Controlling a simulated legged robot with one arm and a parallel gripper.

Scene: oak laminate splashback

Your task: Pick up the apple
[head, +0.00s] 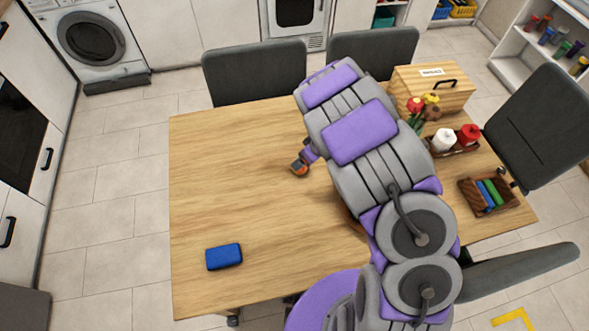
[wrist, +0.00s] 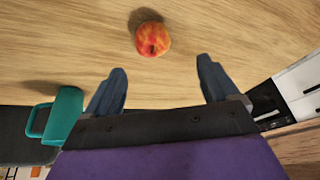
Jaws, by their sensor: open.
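The apple (wrist: 152,39) is red and orange and rests on the wooden table, near the top middle of the wrist view. My gripper (wrist: 161,66) is open and empty, its two dark fingers spread apart. In that view the apple appears beyond the fingertips, roughly in line with the gap and a little left of its middle. In the head view my gripper (head: 304,163) is small and mostly hidden by my arm. An orange-red patch at its tip (head: 299,170) looks like the apple, partly covered.
A blue block (head: 224,257) lies at the table's front left. A wooden box (head: 436,87), flowers (head: 415,108), a tray with white and red items (head: 455,146) and a small rack (head: 488,195) stand right. A teal object (wrist: 62,116) shows in the wrist view. The table's left half is mostly clear.

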